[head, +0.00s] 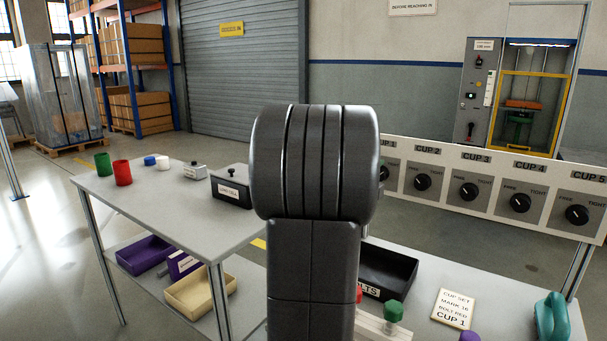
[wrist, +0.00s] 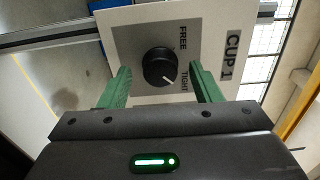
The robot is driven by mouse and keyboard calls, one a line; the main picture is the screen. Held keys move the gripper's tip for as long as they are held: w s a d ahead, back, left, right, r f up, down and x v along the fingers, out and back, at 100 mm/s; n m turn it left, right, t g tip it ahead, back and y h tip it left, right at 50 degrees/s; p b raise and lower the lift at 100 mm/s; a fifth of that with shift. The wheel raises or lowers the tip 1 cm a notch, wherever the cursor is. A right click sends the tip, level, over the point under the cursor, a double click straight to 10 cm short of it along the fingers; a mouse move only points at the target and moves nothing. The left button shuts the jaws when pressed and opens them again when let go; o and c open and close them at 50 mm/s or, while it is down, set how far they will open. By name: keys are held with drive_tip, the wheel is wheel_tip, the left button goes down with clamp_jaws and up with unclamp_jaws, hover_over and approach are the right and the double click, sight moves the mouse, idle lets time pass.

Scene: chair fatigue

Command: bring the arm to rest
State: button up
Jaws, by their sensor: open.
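In the wrist view my gripper (wrist: 160,82) is open, its two green fingers spread with nothing between their tips that they touch. Beyond them is the CUP 1 panel (wrist: 208,22) with a black knob (wrist: 159,66). The knob's white mark points toward TIGHT. The knob appears between the fingers with a gap on each side; the exact distance to it is unclear. In the head view my arm fills the middle and hides my gripper and most of the CUP 1 panel.
A white board (head: 445,150) carries a row of cup knobs on the right. A bench (head: 535,290) below holds a black bin (head: 395,268), a card (head: 455,308) and a teal object (head: 552,318). The left table (head: 165,205) holds red and green cups and small boxes.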

drive_tip(key=p+v, duration=0.2)
drive_tip(key=v, duration=1.1)
drive_tip(key=w+d+n+p, duration=0.7)
drive_tip(key=w+n+p, duration=0.4)
drive_tip(key=n, duration=0.7)
drive_tip(key=shift+d+p, duration=0.25)
drive_tip(key=shift+p, duration=1.3)
drive_tip(key=shift+a, duration=0.1)
